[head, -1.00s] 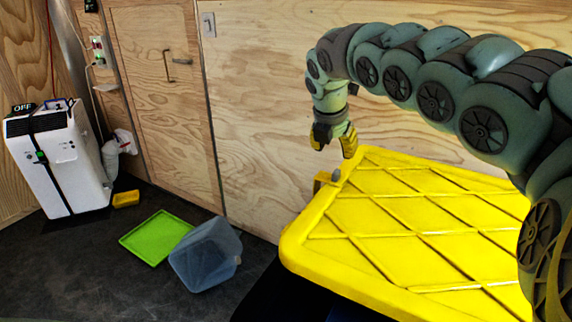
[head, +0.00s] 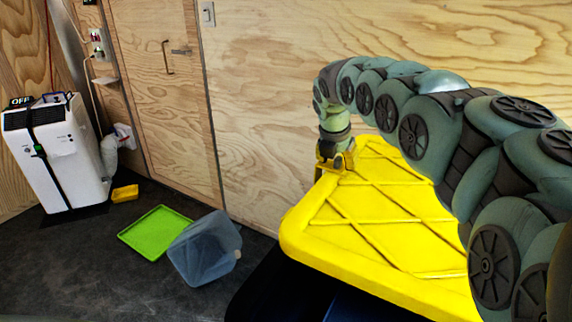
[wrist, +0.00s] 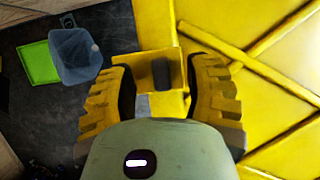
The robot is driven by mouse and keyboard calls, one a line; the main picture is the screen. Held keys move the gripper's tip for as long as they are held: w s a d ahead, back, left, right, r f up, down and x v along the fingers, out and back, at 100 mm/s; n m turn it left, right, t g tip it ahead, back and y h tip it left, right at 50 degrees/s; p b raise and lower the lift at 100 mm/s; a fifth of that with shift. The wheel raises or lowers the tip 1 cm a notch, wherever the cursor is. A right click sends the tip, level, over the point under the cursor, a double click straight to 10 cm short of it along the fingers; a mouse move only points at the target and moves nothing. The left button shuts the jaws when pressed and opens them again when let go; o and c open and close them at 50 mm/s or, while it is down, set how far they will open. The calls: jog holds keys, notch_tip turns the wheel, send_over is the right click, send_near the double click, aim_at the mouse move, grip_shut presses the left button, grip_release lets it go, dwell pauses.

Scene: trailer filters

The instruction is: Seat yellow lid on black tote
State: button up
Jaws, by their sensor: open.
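The yellow lid (head: 385,215) is a large panel with raised diagonal ribs, lying over a dark tote (head: 270,290) whose side shows below the lid's near edge. It also fills the right of the wrist view (wrist: 275,90). My gripper (head: 335,165) is at the lid's far left edge, pointing down. In the wrist view my gripper (wrist: 162,85) has its two yellow ridged fingers apart, one on each side of a yellow tab (wrist: 150,68) with a dark slot on the lid's edge. My arm hides the lid's right side. Whether the fingers touch the tab is unclear.
A translucent bluish bin (head: 205,248) and a green tray (head: 154,232) lie on the dark floor to the left. A small yellow box (head: 125,193) and a white appliance (head: 60,155) stand farther back. A plywood wall (head: 270,120) is close behind the lid.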

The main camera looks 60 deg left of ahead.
jog(key=shift+f, duration=0.35)
jog(key=shift+w, duration=0.1)
grip_shut()
dwell(0.3)
